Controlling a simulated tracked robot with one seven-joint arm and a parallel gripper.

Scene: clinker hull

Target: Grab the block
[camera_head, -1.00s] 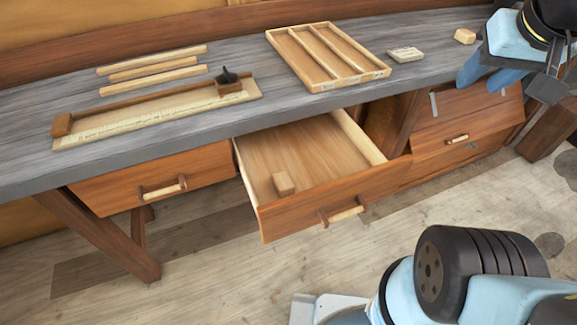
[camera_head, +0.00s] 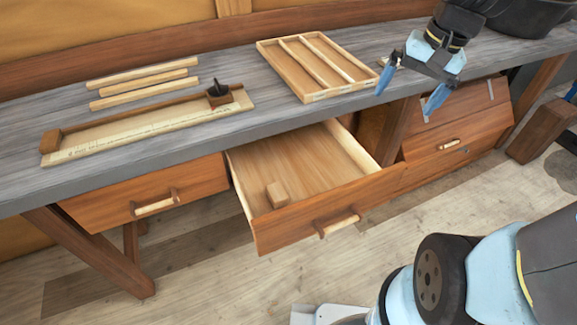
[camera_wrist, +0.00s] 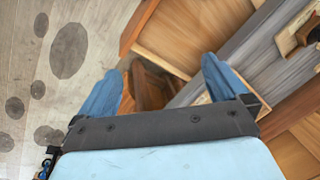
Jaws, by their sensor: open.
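A small wooden block (camera_head: 277,194) lies on the floor of the open drawer (camera_head: 330,212), near its front left corner. My gripper (camera_head: 411,90) is open and empty, with its blue fingers spread. It hangs at the bench's front edge, right of the drawer and well apart from the block. The wrist view shows both fingers (camera_wrist: 162,66) apart with nothing held between them. I cannot make out the block in the wrist view.
The grey bench top (camera_head: 180,95) carries a divided wooden tray (camera_head: 307,98), several loose strips, and a long board (camera_head: 140,130) with a dark-knobbed tool (camera_head: 219,97). A shut drawer (camera_head: 150,190) sits left of the open one. Open floor lies in front.

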